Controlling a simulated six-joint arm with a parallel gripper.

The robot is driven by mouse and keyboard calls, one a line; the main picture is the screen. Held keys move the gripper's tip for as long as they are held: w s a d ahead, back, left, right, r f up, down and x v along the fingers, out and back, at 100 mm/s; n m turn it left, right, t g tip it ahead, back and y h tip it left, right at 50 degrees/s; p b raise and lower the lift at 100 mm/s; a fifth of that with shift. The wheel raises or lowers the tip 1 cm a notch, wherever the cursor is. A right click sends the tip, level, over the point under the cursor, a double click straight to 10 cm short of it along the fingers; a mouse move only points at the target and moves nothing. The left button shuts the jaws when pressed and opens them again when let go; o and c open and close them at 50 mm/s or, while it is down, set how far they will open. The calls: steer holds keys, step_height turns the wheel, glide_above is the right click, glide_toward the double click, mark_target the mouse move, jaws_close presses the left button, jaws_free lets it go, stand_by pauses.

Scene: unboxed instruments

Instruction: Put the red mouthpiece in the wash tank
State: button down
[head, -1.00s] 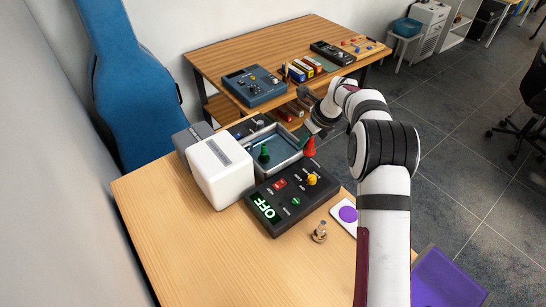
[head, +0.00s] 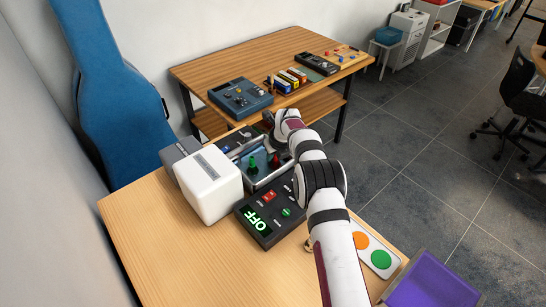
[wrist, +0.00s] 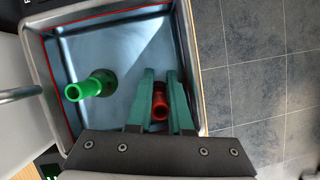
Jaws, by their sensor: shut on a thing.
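The wash tank is a metal tray with a blue-grey inside; its bare floor shows in the wrist view (wrist: 118,55) and its front wall in the head view (head: 264,177). A green mouthpiece (wrist: 88,87) stands in its left part, also seen in the head view (head: 253,163). My gripper (wrist: 160,76) has its teal fingers shut on the red mouthpiece (wrist: 160,106), over the right side of the tank, inside the rim. The red mouthpiece also shows in the head view (head: 275,158). I cannot tell whether its lower end touches the tank floor.
A white box (head: 210,186) stands left of the tank. A dark control panel reading OFF (head: 258,222) lies in front. A card with orange and green dots (head: 379,258) and a purple bin (head: 432,290) are at right. A second table (head: 215,77) stands behind.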

steer(key=c, duration=1.1)
jaws_free()
steer(key=s+d+r+n+g, duration=0.1)
steer(key=s+d+r+n, duration=0.25)
steer(key=s+r, duration=0.55)
steer(key=s+d+r+n, duration=0.35)
steer(key=s+r, duration=0.35)
steer(key=r, duration=0.4)
steer(key=s+d+n+g, duration=0.1)
steer(key=s+n, duration=0.7)
steer(key=s, duration=0.8)
steer(key=s+d+n+g, duration=0.2)
steer(key=s+n, duration=0.7)
steer(key=s, duration=0.8)
steer(key=shift+s+d+f+n, duration=0.25)
steer(key=shift+d+f+n, duration=0.1)
steer(key=shift+d, duration=0.55)
